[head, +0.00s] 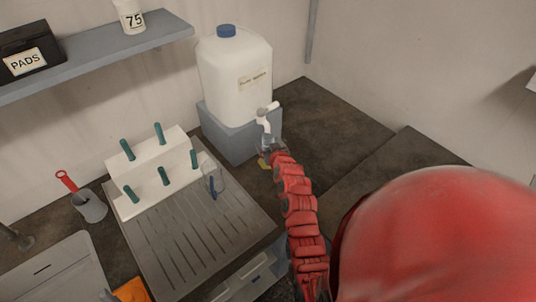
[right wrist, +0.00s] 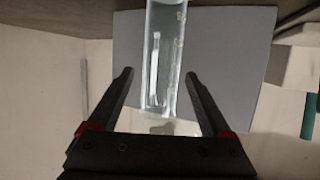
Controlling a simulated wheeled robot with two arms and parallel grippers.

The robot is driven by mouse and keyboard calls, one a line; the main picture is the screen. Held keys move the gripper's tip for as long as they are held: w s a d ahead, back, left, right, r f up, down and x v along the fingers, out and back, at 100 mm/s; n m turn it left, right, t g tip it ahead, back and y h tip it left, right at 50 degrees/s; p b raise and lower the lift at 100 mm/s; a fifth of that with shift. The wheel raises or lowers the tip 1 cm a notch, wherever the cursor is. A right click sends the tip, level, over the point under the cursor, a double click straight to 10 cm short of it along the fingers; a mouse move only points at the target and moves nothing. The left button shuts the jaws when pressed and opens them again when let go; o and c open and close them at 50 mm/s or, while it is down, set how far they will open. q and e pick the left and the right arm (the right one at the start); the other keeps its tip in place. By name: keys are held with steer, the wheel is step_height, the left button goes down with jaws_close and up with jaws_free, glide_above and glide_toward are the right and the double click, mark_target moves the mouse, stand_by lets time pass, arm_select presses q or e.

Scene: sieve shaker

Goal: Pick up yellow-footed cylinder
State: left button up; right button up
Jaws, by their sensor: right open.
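The yellow-footed cylinder is mostly hidden behind my right arm in the head view; its yellow foot (head: 263,163) shows on the counter beside the grey stand. In the right wrist view a clear glass cylinder (right wrist: 165,50) extends down from the top edge between the fingers; its foot is out of that picture. My right gripper (right wrist: 158,78) is open, one finger on each side of the cylinder, with visible gaps. In the head view my right gripper (head: 268,146) is small and partly hidden at the arm's end. My left gripper is not in view.
A white carboy (head: 235,75) with a white tap (head: 265,112) stands on a grey stand (head: 232,138), close to my gripper. Left are a white peg rack (head: 150,170), a grooved drainboard (head: 190,240) and a clear vessel (head: 215,175). The counter (head: 335,130) to the right is clear.

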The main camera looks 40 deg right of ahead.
steer(key=shift+w, duration=0.1)
jaws_close()
stand_by(0.4)
stand_by(1.0)
